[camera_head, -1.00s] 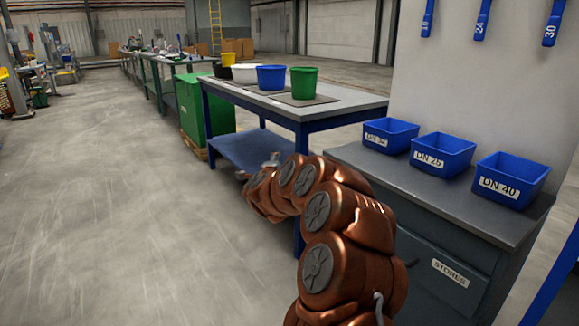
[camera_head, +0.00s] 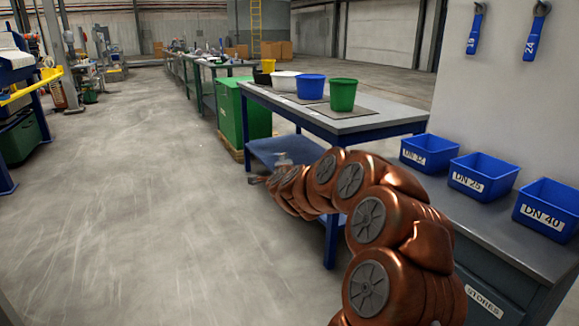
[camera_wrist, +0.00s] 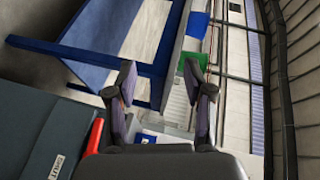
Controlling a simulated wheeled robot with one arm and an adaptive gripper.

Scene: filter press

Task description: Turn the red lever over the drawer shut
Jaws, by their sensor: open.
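A red bar-like piece (camera_wrist: 93,137) shows in the wrist view at the edge of a dark grey cabinet face with a small white label. It may be the lever; its full shape is hidden behind my gripper's body. In the head view the grey stores cabinet has a drawer front (camera_head: 490,300) labelled STORES at the lower right, and no red lever shows there. My gripper (camera_wrist: 166,88) is open and empty in the wrist view, its two fingers apart, to the right of and beyond the red piece. In the head view it is small at the arm's far end.
Blue bins (camera_head: 482,177) stand on the cabinet top. A blue-framed table (camera_head: 345,124) with coloured buckets stands beyond my arm. A green cabinet (camera_head: 243,113) is behind it. Blue-and-yellow equipment (camera_head: 20,100) stands at the left. The floor (camera_head: 150,200) between is clear.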

